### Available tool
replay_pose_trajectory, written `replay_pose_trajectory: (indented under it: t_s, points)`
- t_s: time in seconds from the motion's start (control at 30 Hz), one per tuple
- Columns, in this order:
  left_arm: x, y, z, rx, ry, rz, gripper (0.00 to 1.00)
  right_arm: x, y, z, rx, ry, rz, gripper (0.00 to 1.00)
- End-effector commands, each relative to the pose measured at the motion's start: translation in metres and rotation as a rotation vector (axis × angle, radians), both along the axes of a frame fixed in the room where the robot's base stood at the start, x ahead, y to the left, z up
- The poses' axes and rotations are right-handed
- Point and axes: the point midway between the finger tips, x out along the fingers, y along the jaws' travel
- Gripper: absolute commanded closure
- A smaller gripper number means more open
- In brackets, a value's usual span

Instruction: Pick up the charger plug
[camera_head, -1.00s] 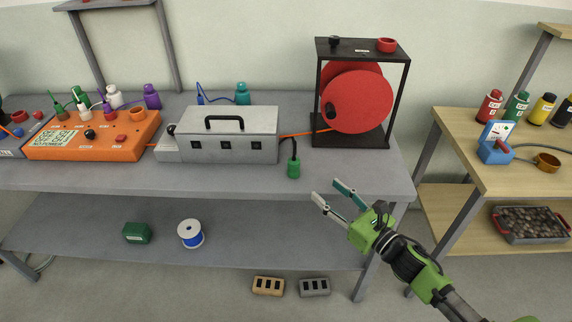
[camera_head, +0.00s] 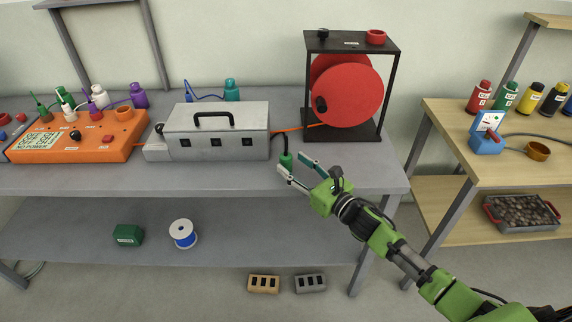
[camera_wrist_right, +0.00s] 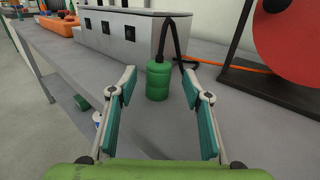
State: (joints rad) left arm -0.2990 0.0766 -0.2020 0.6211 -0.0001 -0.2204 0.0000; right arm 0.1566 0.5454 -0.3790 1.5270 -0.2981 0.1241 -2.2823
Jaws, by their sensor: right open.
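The charger plug (camera_head: 286,161) is a small green cylinder with a black cable curving up from its top. It stands upright on the grey bench (camera_head: 230,178), in front of the right end of a grey metal box. My right gripper (camera_head: 292,163) is open, with its fingertips close to the plug. In the right wrist view the plug (camera_wrist_right: 158,80) shows between and just beyond the two open fingers (camera_wrist_right: 165,80), apart from both. The left gripper is not in view.
The grey box (camera_head: 217,145) stands left of the plug. A red cable reel (camera_head: 347,97) in a black frame stands behind and to the right. A wooden table (camera_head: 470,165) is at the right. The bench front around the plug is clear.

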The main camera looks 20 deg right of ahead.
Motion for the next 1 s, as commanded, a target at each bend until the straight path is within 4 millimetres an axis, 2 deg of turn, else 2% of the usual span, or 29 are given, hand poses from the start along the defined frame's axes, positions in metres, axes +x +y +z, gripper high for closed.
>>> replay_pose_trajectory:
  t_s: [0.1,0.23,0.57,0.73,0.77,1.0]
  points:
    - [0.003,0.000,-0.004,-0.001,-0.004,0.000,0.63,0.017,0.009,0.000,0.001,-0.003,0.000,0.55]
    - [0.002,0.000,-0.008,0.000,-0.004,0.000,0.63,0.030,0.014,-0.001,0.001,-0.003,0.000,0.55]
    - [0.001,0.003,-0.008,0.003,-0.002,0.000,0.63,0.035,0.017,0.000,0.000,-0.001,0.000,0.55]
    - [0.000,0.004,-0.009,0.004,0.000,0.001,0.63,0.035,0.016,0.000,0.000,-0.001,0.000,0.96]
    - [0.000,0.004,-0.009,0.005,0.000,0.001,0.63,0.035,0.016,0.000,0.000,-0.001,0.000,0.99]
    - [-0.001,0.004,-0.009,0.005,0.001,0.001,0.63,0.035,0.016,0.000,0.001,-0.002,0.001,0.99]
